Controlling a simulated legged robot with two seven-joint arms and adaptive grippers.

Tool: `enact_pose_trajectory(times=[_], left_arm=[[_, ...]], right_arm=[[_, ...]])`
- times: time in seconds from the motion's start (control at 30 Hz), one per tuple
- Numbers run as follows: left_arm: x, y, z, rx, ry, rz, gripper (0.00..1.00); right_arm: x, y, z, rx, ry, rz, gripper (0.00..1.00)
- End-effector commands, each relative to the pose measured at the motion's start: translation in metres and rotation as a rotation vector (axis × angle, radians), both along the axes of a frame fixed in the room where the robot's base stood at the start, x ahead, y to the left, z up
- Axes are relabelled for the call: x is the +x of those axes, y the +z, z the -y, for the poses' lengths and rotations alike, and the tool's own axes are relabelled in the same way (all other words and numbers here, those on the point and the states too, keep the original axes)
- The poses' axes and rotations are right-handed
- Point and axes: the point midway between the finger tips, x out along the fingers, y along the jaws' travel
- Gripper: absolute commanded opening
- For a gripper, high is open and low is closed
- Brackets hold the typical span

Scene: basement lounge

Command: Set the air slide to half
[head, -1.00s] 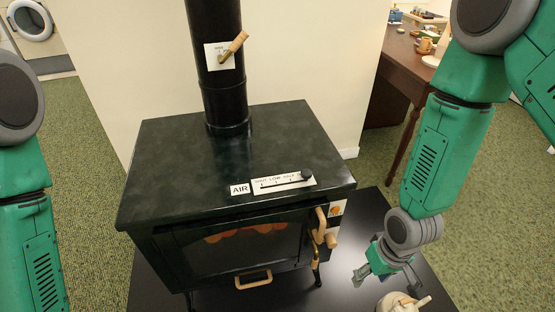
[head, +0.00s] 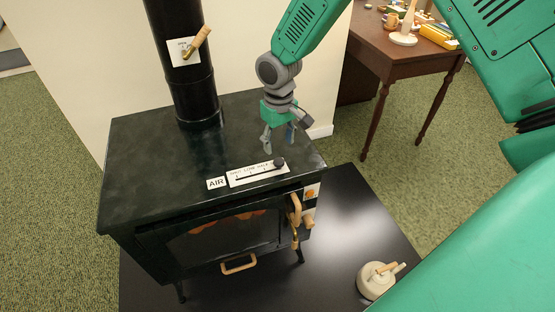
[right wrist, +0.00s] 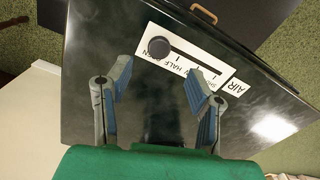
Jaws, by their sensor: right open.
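The air slide is a white marked plate (head: 257,174) on the stove's top front edge, beside a white AIR label (head: 216,183). Its dark round knob (head: 279,162) sits at the right end of the slot. In the right wrist view the knob (right wrist: 158,48) is at the plate's OPEN end, past the HALF mark. My right gripper (head: 278,147) is open and empty, pointing down just above and behind the knob. In the right wrist view its fingers (right wrist: 158,70) are spread apart, with the knob ahead between them. My left gripper is out of view.
The dark stove (head: 150,165) has a flue pipe (head: 183,95) with a wooden-handled lever (head: 197,42) at the back. A wooden door handle (head: 296,210) is at the front right. A cream pot (head: 374,284) stands on the black hearth. A wooden table (head: 400,55) is behind right.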

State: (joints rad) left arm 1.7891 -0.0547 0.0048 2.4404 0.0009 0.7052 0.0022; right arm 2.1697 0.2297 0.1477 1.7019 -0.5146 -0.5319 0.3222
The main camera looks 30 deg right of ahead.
Motion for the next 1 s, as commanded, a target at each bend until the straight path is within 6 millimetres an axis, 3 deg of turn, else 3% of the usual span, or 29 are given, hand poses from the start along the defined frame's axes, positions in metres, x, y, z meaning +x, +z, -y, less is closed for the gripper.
enact_pose_trajectory(times=[0.1,0.3,0.73,0.77,0.8,0.9,1.0], left_arm=[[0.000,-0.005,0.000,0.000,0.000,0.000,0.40],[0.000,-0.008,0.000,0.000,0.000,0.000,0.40],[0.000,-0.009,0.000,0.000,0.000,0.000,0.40],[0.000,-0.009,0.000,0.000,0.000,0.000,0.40],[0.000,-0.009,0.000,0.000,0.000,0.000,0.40],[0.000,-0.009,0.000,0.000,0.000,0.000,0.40],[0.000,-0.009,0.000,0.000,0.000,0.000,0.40]], right_arm=[[-0.001,-0.027,0.000,0.000,0.001,-0.003,0.47],[-0.001,-0.055,0.000,0.000,0.001,0.000,0.47],[0.000,-0.065,0.000,0.000,0.000,0.002,0.47],[0.000,-0.065,0.000,0.000,0.001,0.002,0.44],[0.000,-0.065,0.000,0.000,0.001,0.002,0.30],[0.000,-0.065,0.000,0.000,0.000,0.002,0.00],[0.000,-0.065,0.000,0.000,0.001,0.002,0.00]])
